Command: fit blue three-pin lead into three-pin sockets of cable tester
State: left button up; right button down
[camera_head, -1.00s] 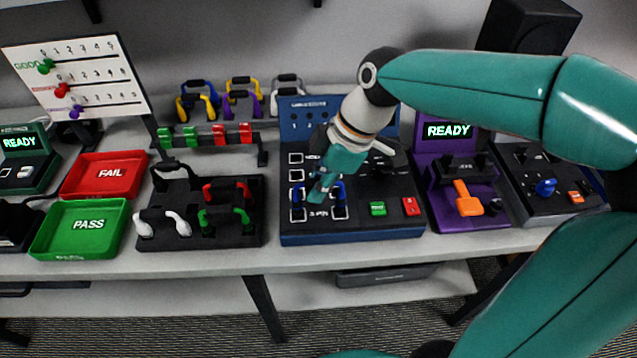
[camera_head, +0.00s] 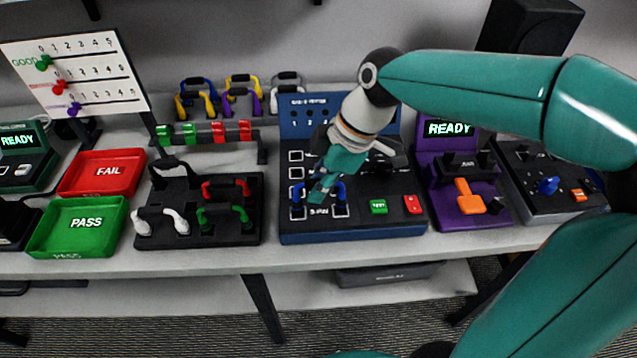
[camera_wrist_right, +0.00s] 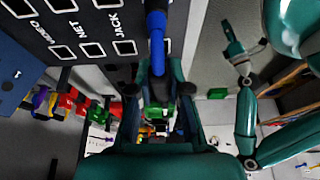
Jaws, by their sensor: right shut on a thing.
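The blue three-pin lead (camera_head: 339,190) is a short blue handle-shaped cable with a plug at each end. Its plugs stand over the bottom-row three-pin sockets of the cable tester (camera_head: 390,228). I cannot tell how deep they sit. My right gripper (camera_head: 318,194) is shut on the middle of the lead from above and hides part of it. In the right wrist view the blue lead (camera_wrist_right: 156,28) runs between the fingers, beside the sockets marked JACK. My left arm shows at the right of that view with its gripper (camera_wrist_right: 231,38) away from the tester; its jaws are too small to judge.
A black holder (camera_head: 190,238) left of the tester carries white, red, green and black leads. The green PASS tray (camera_head: 62,246) and red FAIL tray (camera_head: 82,186) lie farther left. A purple tester (camera_head: 470,215) stands close on the right. A lead rack (camera_head: 262,152) is behind.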

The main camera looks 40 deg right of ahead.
jog(key=shift+f+b, duration=0.45)
jog(key=shift+b, duration=0.2)
dwell(0.8)
jog(key=shift+c, duration=2.4)
grip_release()
jog(key=shift+r, duration=0.1)
jog(key=shift+r+p, duration=3.1)
jog(key=shift+r, duration=0.85)
